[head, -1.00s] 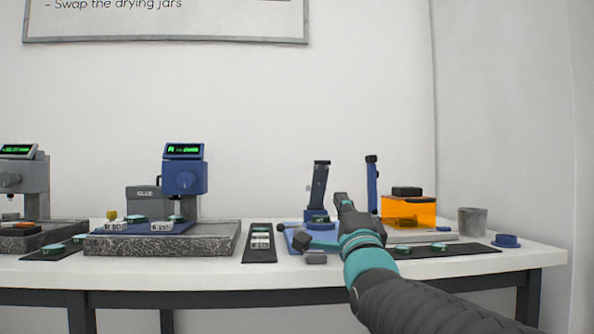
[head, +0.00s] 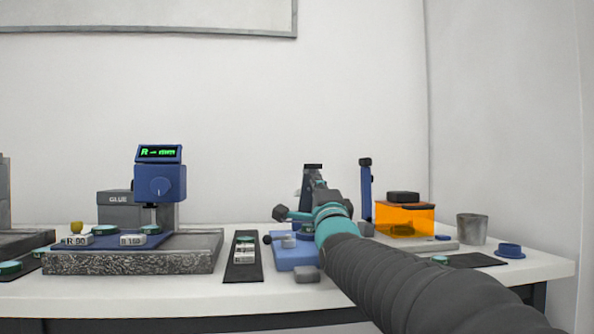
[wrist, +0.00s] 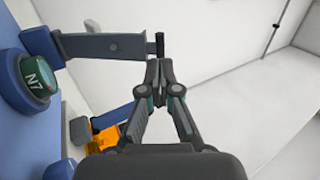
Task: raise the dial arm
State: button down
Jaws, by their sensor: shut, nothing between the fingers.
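A grey upright arm with a dark crosspiece at its top (head: 313,166) stands on a blue station at the right of the bench; I take it for the dial arm. In the wrist view this grey arm (wrist: 100,47) runs from a blue mount to a black end piece (wrist: 155,45). My gripper (wrist: 159,66) is shut and empty, its tips close to that end piece; I cannot tell whether they touch. A green puck marked N7 (wrist: 36,79) sits beside the arm's foot. In the head view my gripper (head: 313,180) partly hides the arm.
A blue post with a black knob (head: 365,185) and an orange box (head: 406,221) stand to the right, with a grey cup (head: 472,229) beyond. To the left are a dark strip (head: 244,272) and a blue gauge (head: 160,185) on a stone plate. The wall is behind.

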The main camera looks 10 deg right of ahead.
aim_at(311, 167)
jog(key=shift+p+x, duration=0.45)
jog(key=shift+x, duration=1.95)
